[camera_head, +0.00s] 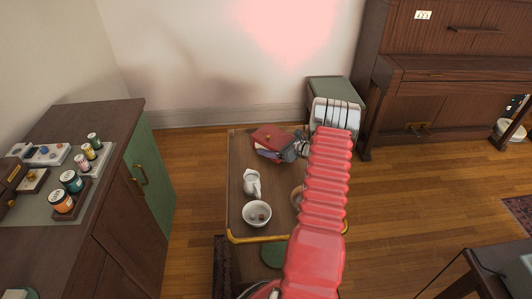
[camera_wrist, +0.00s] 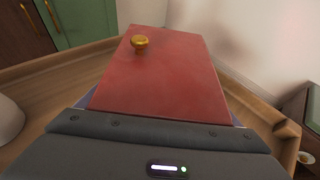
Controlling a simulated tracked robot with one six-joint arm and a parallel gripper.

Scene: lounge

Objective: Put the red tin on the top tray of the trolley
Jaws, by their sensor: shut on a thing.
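The red tin (camera_head: 270,136) is a flat-topped red box with a small brass knob. It is at the back of the trolley's wooden top tray (camera_head: 238,180) in the head view. It fills the middle of the wrist view (camera_wrist: 155,80), just ahead of my gripper's dark body. A bluish-purple edge shows below its red top. My gripper (camera_head: 294,150) is shut on the tin from its right side. The fingertips are hidden in the wrist view. I cannot tell whether the tin's underside touches the tray.
A white jug (camera_head: 252,183) and a bowl with brown lumps (camera_head: 257,214) stand on the tray's front left. A cabinet (camera_head: 125,180) stands left, a green stool (camera_head: 335,90) and a piano (camera_head: 440,80) behind right.

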